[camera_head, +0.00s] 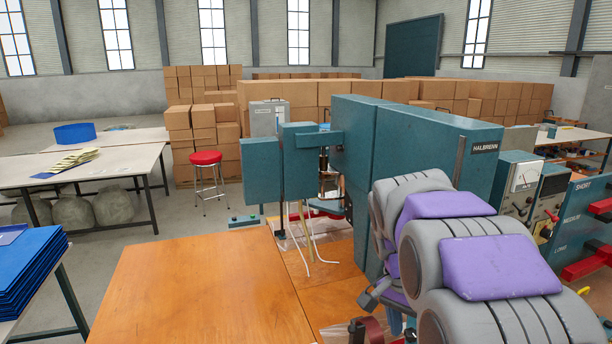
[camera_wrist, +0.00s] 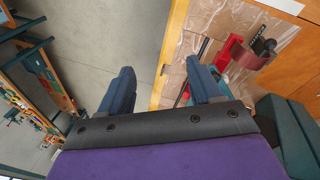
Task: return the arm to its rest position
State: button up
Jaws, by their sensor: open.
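My arm (camera_head: 470,265), grey with purple covers, fills the lower right of the head view, folded close to my body in front of the teal machine. In the wrist view my gripper (camera_wrist: 160,88) shows two dark blue fingers spread wide apart with nothing between them. Bare grey floor and the edge of a wooden table lie beyond the fingers. In the head view the gripper is largely hidden by the arm.
The teal welding machine (camera_head: 410,150) stands on the wooden table (camera_head: 200,285), whose left part is bare. A dark red roll (camera_wrist: 252,55) lies near the right finger in the wrist view. Blue sheets (camera_head: 30,265) are stacked at left. A red stool (camera_head: 206,158) stands behind.

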jog(key=s+a+f+n, duration=0.2)
jog(key=s+n, duration=0.1)
jog(key=s, duration=0.6)
jog(key=s+a+f+n+y, duration=0.1)
jog(key=s+a+f+n, duration=0.1)
jog(key=s, duration=0.7)
jog(key=s+a+f+n+y, duration=0.1)
jog(key=s+f+n, duration=0.2)
jog(key=s, duration=0.6)
jog(key=shift+s+a+f+n, duration=0.3)
jog(key=shift+a+n, duration=0.1)
jog(key=shift+n, duration=0.6)
jog(key=shift+w+a, duration=0.1)
